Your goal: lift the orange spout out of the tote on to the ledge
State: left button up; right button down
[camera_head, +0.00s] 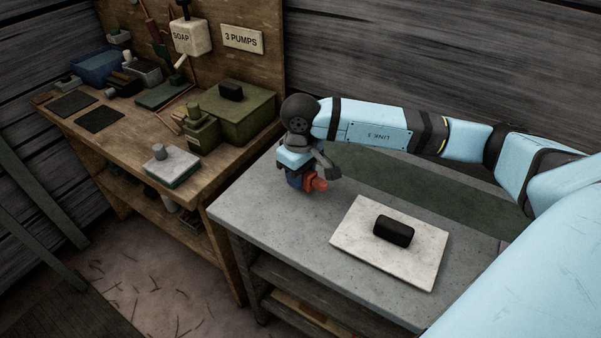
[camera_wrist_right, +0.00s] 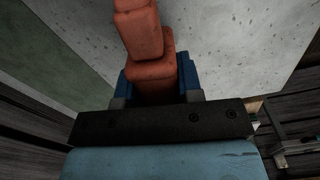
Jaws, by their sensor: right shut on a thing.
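My right gripper (camera_head: 303,180) is over the left part of the grey speckled table. It is shut on the orange spout (camera_head: 319,184), a blocky orange-red piece that sticks out to the right of the fingers. In the right wrist view the spout (camera_wrist_right: 152,72) sits between the blue fingers of the right gripper (camera_wrist_right: 154,84), with its narrower part pointing away. The grey surface lies behind it. I cannot tell whether the spout touches the table. A blue open tote (camera_head: 97,66) stands at the back left of the wooden bench. My left gripper is not in view.
A pale slab (camera_head: 352,252) with a black block (camera_head: 393,231) lies on the grey table (camera_head: 262,217). A dark green strip (camera_head: 440,192) runs behind it. The wooden bench (camera_head: 130,150) at left holds a green box (camera_head: 235,114) and a grey-topped block (camera_head: 172,168). A gap separates the lower bench fronts.

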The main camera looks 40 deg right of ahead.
jog(key=shift+f, duration=0.5)
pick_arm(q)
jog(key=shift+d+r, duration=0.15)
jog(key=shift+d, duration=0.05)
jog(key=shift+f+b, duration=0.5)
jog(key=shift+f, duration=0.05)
pick_arm(e)
jog(key=shift+f, duration=0.3)
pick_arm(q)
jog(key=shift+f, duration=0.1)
pick_arm(e)
jog(key=shift+f, duration=0.2)
jog(key=c, duration=0.7)
grip_release()
